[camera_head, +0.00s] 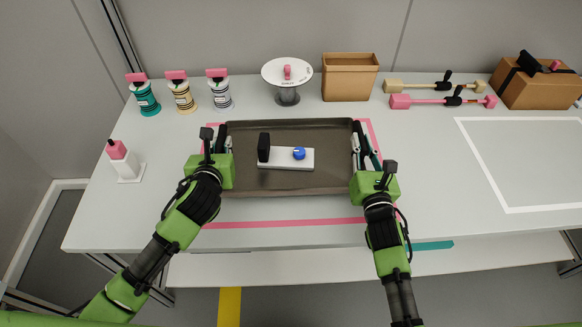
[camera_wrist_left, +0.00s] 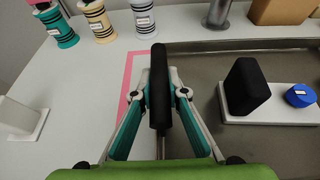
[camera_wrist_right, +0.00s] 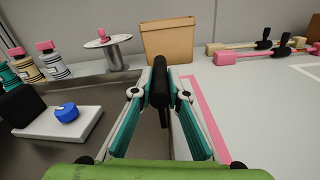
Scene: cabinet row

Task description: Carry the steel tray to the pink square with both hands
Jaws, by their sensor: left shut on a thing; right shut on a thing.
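The steel tray (camera_head: 335,178) is in the middle of the table, mostly inside the pink square outline (camera_head: 290,223). Its far edge is near the outline's far line, with a wide white strip in front. I cannot tell whether it touches the table. My left gripper (camera_head: 214,142) is shut on the tray's left black handle (camera_wrist_left: 159,65). My right gripper (camera_head: 365,146) is shut on the right black handle (camera_wrist_right: 160,78). In the tray lies a white block (camera_head: 285,164) with a black upright piece (camera_head: 263,148) and a blue knob (camera_head: 299,153).
Several pink-topped bottles (camera_head: 182,97) stand at the back left, a white dispenser (camera_head: 125,165) at left. Behind the tray are a spool (camera_head: 287,87) and a brown bin (camera_head: 350,78). Two handled bars (camera_head: 440,101), a brown box (camera_head: 535,85) and a white outline (camera_head: 525,209) are right.

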